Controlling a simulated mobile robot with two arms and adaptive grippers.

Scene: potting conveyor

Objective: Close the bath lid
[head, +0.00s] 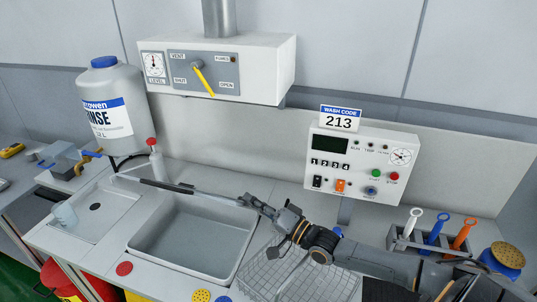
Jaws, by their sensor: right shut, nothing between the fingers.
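The bath appears to be the grey rectangular basin (190,243) at the centre left; its inside shows and looks empty. I cannot clearly pick out a lid. A thin bar (165,185), pale at its left end and dark along its middle, runs above the basin's back edge; whether it belongs to a lid I cannot tell. My right gripper (246,200) reaches in from the right, shut and empty, at the basin's back right corner. Its tips are close to the bar's right end; contact is unclear. My left gripper is not in view.
A shallow pale tray (118,218) with a grey cup (64,214) lies left. A wire basket (262,274) is under my right arm. A control box (362,165), rinse bottle (115,120) and tool holder (408,236) stand around. The wall box (270,68) overhangs the back.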

